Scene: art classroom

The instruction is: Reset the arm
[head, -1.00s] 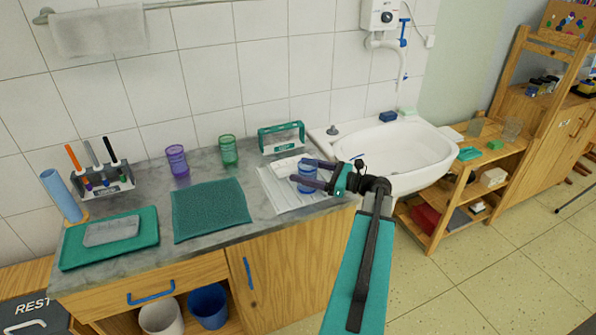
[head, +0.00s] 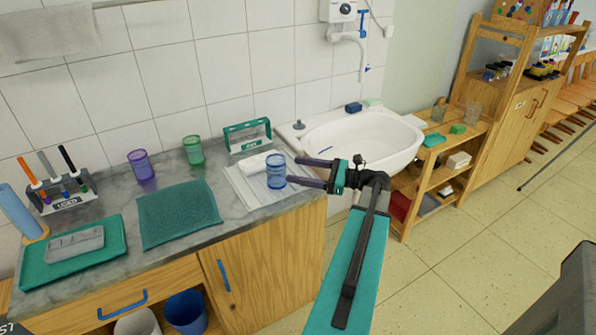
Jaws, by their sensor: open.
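My gripper (head: 294,170) is at the right end of the counter, its two dark purple fingers spread apart and pointing left. It is open and holds nothing. A blue translucent cup (head: 276,171) stands upright on a white ribbed drying mat (head: 248,190), just left of my fingertips. The cup looks clear of the fingers, though the exact gap is hard to tell. My teal arm reaches up from the bottom of the view.
A sink (head: 365,140) is behind my gripper. Purple (head: 141,165) and green (head: 193,150) cups, a teal cloth (head: 178,213) and a tray (head: 72,270) are on the counter (head: 125,210). A wooden shelf (head: 445,165) stands right of the sink. Open floor lies right.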

